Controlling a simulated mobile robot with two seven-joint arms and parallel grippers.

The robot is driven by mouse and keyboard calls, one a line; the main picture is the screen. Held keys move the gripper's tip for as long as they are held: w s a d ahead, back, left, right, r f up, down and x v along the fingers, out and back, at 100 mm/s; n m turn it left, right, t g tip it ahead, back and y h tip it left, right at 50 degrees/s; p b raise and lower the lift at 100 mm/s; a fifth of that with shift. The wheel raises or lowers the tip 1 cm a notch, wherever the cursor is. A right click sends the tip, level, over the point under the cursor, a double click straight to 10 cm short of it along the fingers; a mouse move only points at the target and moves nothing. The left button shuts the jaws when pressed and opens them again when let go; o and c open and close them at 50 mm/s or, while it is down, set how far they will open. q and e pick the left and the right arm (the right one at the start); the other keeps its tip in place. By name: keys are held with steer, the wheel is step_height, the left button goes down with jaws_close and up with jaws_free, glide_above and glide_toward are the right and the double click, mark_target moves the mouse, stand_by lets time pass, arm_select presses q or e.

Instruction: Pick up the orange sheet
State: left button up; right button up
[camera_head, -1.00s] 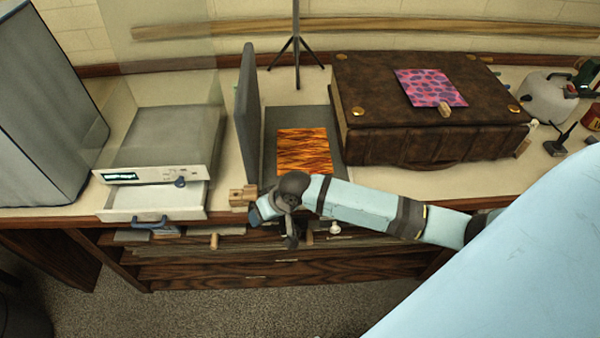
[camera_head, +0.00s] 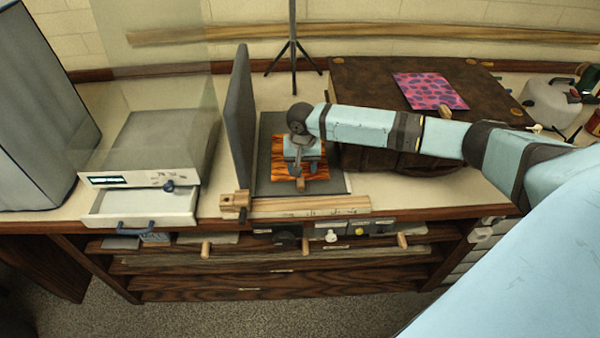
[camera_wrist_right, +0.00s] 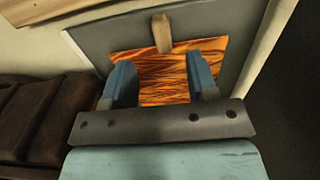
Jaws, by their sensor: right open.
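The orange sheet (camera_head: 316,171), with dark wavy marbling, lies flat on the grey tray (camera_head: 263,186) in the head view. My right gripper (camera_head: 301,178) is over it and hides its middle. In the right wrist view, the orange sheet (camera_wrist_right: 165,92) lies ahead between the two blue fingers. A small wooden block or tab (camera_wrist_right: 161,32) stands at the sheet's far edge. My right gripper (camera_wrist_right: 161,85) is open, with nothing between its fingers. I cannot tell how high the fingertips are above the sheet. My left gripper is not in view.
A dark upright panel (camera_head: 241,125) stands left of the tray. A brown leather case (camera_head: 375,88) bearing a pink patterned sheet (camera_head: 430,91) is to the right. A wooden strip (camera_head: 310,205) runs along the front edge. A tripod (camera_head: 293,65) stands behind.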

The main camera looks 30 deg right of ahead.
mark_target(301, 182)
step_height(301, 182, down, 7)
steer(key=shift+w+r, duration=0.15)
stand_by(0.4)
jaws_close()
